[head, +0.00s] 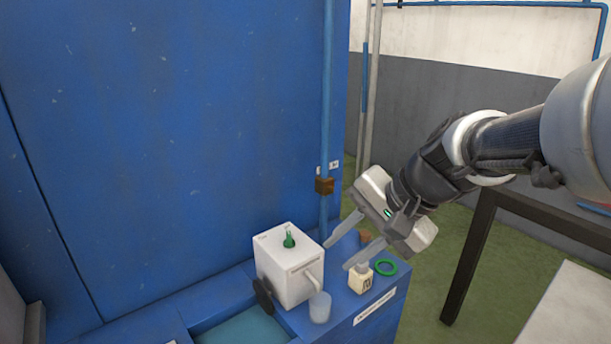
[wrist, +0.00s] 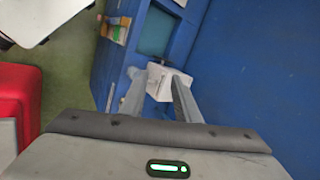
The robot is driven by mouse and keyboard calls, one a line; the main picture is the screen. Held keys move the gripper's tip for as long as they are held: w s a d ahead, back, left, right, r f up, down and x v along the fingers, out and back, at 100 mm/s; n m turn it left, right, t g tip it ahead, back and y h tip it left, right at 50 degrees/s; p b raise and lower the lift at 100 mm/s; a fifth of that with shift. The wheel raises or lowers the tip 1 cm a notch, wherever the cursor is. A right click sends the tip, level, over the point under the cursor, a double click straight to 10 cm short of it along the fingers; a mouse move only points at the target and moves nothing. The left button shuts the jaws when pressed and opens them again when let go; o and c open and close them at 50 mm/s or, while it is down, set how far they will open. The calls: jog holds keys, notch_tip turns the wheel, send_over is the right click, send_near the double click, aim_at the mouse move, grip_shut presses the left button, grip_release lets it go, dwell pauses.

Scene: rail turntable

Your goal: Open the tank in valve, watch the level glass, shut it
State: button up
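My gripper (head: 336,257) is open, its two fingers spread and empty, beside the right side of a white box (head: 287,279). The box has a green knob (head: 289,241) on top and a small spout on its right face. A green ring (head: 386,268) lies right of the fingers, near a small cream block (head: 360,279) with a dark mark. A vertical blue pipe (head: 326,100) carries a brown block (head: 325,186). In the wrist view the white box (wrist: 168,75) shows between my fingertips. I cannot tell which part is the tank in valve or the level glass.
A pale translucent cup (head: 320,307) stands below the spout. A dark disc (head: 262,293) is at the box's left, above a teal basin (head: 240,333). A tall blue panel (head: 180,130) stands behind. A dark-legged table (head: 470,265) is at right. The green floor between shows clear.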

jog(key=w+a+f+m+y+b, duration=0.1)
jog(key=w+f+m+y+b, duration=0.25)
jog(key=w, duration=0.55)
jog(key=m+t+y+b, duration=0.2)
jog(key=m+t, duration=0.9)
jog(key=m, duration=0.6)
send_near(340, 191)
jog(key=x, duration=1.1)
jog(key=shift+s+p, duration=0.1)
jog(key=shift+p, duration=0.3)
